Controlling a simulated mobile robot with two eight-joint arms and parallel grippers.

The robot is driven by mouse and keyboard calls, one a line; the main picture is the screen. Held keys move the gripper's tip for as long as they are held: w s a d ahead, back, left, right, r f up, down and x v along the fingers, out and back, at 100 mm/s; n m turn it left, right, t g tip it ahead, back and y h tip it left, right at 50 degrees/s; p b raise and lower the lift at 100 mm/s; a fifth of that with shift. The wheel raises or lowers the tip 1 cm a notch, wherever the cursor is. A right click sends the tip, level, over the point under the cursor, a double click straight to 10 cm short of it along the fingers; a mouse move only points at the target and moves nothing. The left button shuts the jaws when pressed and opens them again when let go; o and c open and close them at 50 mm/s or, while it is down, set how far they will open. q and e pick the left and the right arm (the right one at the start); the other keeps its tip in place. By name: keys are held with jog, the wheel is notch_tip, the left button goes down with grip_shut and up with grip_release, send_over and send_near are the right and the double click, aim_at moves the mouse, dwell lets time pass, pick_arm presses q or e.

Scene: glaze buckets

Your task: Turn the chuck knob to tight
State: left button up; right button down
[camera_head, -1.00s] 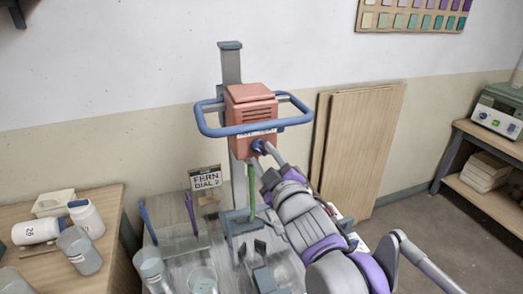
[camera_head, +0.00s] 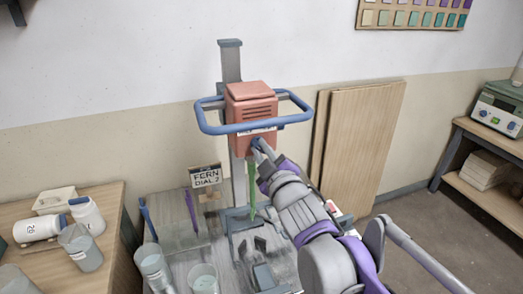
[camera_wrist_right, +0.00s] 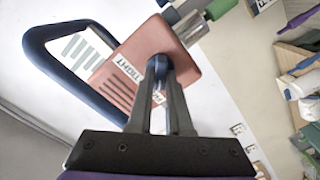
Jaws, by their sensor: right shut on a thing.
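The chuck knob (camera_head: 255,142) is small and blue, on the front of the salmon-red mixer head (camera_head: 251,107). My right gripper (camera_head: 261,148) is shut on the knob, and its fingers hide much of it. In the right wrist view the two dark fingers (camera_wrist_right: 164,68) close together against the mixer head's front (camera_wrist_right: 150,42). A white label reading TIGHT (camera_wrist_right: 127,67) shows beside the fingers, and a second label is partly hidden between them. The way the knob points cannot be made out.
A blue guard rail (camera_head: 213,129) loops around the mixer head. A green stirrer (camera_head: 252,188) hangs below it. Cups and a sign reading FERN DIAL 2 (camera_head: 206,176) stand below and left. Wooden boards (camera_head: 362,140) lean on the wall at the right.

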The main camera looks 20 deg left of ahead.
pick_arm(q)
jog(key=shift+f, duration=0.1)
pick_arm(e)
jog(key=m+b, duration=0.2)
jog(key=m, duration=0.2)
jog(key=shift+d+f, duration=0.1)
pick_arm(q)
notch_tip(320, 180, down, 15)
jog(key=s+b, duration=0.2)
jog(key=b, duration=0.9)
jog(key=shift+s+g, duration=0.25)
jog(key=shift+g, duration=0.15)
pick_arm(e)
jog(key=shift+w+d+m, duration=0.1)
jog(key=shift+m, duration=3.4)
jog(key=shift+w+d+m, duration=0.1)
jog(key=shift+m, duration=3.4)
jog(key=c, duration=0.8)
grip_release()
jog(key=shift+c, duration=0.2)
